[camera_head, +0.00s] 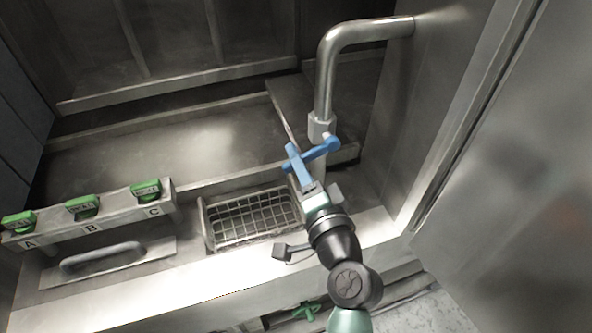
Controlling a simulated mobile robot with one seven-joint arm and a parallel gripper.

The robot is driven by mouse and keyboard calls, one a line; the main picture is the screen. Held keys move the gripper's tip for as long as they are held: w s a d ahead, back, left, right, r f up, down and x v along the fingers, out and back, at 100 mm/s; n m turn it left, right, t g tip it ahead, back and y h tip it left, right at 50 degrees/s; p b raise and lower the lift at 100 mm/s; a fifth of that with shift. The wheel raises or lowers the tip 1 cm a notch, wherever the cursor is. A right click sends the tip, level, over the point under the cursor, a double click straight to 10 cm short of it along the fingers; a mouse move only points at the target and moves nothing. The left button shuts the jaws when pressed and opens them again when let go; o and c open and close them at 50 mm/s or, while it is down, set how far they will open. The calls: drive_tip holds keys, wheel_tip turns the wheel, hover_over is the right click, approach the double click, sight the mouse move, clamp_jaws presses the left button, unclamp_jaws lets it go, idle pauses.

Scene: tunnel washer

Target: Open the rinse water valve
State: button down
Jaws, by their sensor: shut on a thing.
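A blue valve handle (325,149) sits at the lower end of a bent metal pipe (326,75), just below a hex fitting (321,127). I take it to be the rinse water valve; no label on it can be read. My gripper (301,168) reaches up from below and is shut on the blue handle, at its left part. The gripper's fingers and the handle overlap in the picture, so the exact contact is partly hidden. The valve body behind them is mostly hidden too.
A wire basket (205,222) lies left of my gripper. Green blocks stand on a rail (120,217) marked A, B and C, above a grey grab handle (103,257). A green handle (306,311) is low at the front. A metal wall (415,120) stands close on the right.

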drive_tip(key=f+n+b, duration=0.1)
drive_tip(key=b, duration=0.1)
drive_tip(key=d+f+n+b, duration=0.1)
drive_tip(key=n+b, duration=0.1)
drive_tip(key=f+n+b, duration=0.1)
drive_tip(key=b, duration=0.2)
drive_tip(key=shift+w+d, duration=0.2)
drive_tip(key=n+b, duration=0.1)
drive_tip(key=d+n+b, duration=0.1)
drive_tip(key=b, duration=0.1)
drive_tip(key=n+b, duration=0.1)
drive_tip(key=shift+w+d+f+n, duration=0.15)
drive_tip(key=shift+w+f+n, duration=0.15)
drive_tip(key=shift+n, duration=0.1)
drive_tip(key=shift+b, duration=0.3)
drive_tip(key=c, duration=0.7)
unclamp_jaws()
drive_tip(key=shift+r, duration=0.1)
drive_tip(key=shift+s, duration=0.15)
drive_tip(key=b+v, duration=0.1)
drive_tip(key=v, duration=1.2)
